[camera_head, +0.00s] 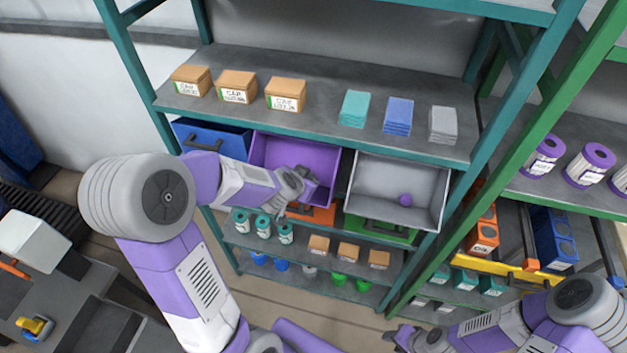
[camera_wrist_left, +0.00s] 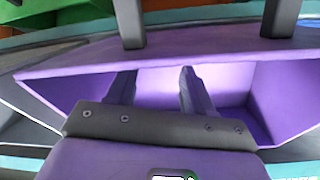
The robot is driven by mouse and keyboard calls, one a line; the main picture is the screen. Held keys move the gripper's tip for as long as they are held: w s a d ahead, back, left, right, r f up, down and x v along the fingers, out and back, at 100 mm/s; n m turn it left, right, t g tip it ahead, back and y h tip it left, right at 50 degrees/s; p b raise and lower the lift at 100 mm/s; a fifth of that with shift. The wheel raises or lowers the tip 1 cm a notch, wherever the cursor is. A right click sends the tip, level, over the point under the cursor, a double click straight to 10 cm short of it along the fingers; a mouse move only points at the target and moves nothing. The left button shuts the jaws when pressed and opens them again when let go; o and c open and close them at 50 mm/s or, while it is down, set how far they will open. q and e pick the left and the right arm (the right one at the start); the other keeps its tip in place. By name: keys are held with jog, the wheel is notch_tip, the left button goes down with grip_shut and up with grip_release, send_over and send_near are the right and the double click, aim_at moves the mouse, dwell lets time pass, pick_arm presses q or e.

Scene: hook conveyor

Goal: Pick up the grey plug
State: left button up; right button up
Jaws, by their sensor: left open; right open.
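A small grey piece (camera_head: 309,271), which may be the grey plug, stands on the lowest shelf between blue pieces (camera_head: 270,262) and green pieces (camera_head: 350,283). It is too small to tell for sure. My left gripper (camera_head: 302,188) is open at the pulled-out purple bin (camera_head: 268,152). In the left wrist view its open fingers (camera_wrist_left: 158,78) reach over the purple bin (camera_wrist_left: 285,95), with nothing seen between them. My right gripper (camera_head: 398,336) is open near the bottom edge, far from the grey piece.
A blue bin (camera_head: 210,137) is at the left. Cardboard boxes (camera_head: 237,86) stand on the shelf above. A green-framed rack (camera_head: 540,140) stands at the right.

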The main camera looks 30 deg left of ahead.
pick_arm(q)
jog(key=b+x, duration=0.1)
jog(key=x, duration=0.4)
jog(key=shift+r, duration=0.1)
jog(key=c, duration=0.8)
jog(key=shift+r, duration=0.15)
